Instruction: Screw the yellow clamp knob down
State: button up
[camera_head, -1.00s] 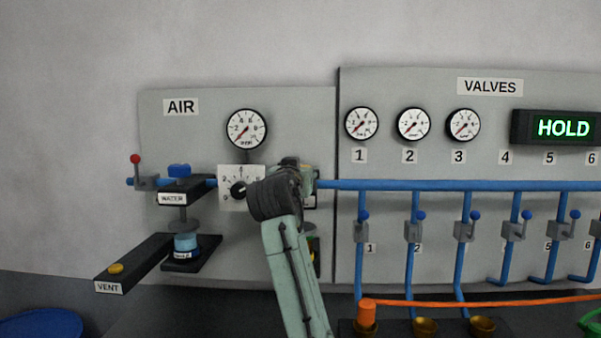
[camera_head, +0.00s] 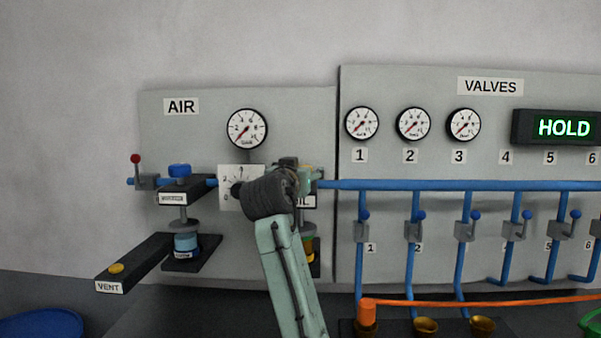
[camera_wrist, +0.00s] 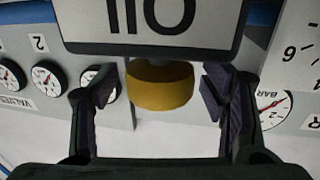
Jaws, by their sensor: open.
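The yellow clamp knob (camera_wrist: 160,84) shows in the wrist view, just below the OIL label plate (camera_wrist: 155,25). My gripper (camera_wrist: 158,92) is open, with one dark finger on each side of the knob. A gap shows between each finger and the knob, so neither finger touches it in this view.
The dial plate (camera_head: 229,199) is close to the left of my wrist. The WATER unit (camera_head: 185,243) and VENT arm (camera_head: 140,262) stand further left. The blue pipe (camera_head: 450,185) runs right from beside my wrist. A pressure gauge (camera_wrist: 271,108) is near the right finger.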

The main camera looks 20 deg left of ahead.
jog(key=s+d, duration=0.1)
jog(key=s, duration=1.1)
jog(key=shift+d, duration=0.15)
